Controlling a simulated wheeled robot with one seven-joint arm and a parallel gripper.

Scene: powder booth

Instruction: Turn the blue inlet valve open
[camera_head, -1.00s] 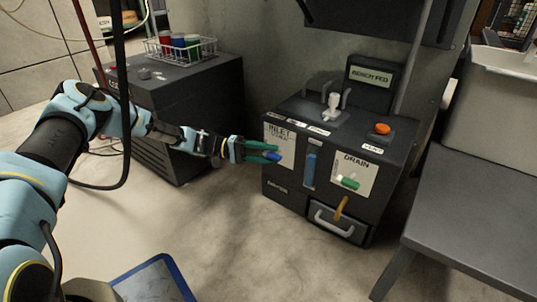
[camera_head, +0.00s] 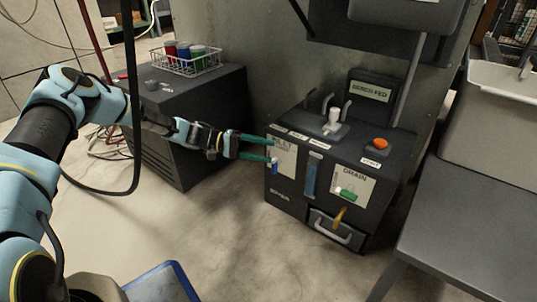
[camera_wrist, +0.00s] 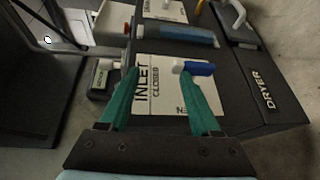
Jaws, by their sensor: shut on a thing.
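The blue inlet valve handle (camera_head: 274,167) is on the white INLET panel (camera_head: 288,160) at the front left of the dark dryer unit. It points down in the head view. The exact contact is partly hidden.
A green drain valve (camera_head: 345,193) and a yellow lever (camera_head: 339,216) are to the right. An orange button (camera_head: 381,144) is on top. A wire basket (camera_head: 185,65) stands on the dark cabinet behind my arm. A grey table (camera_head: 470,215) is at the right.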

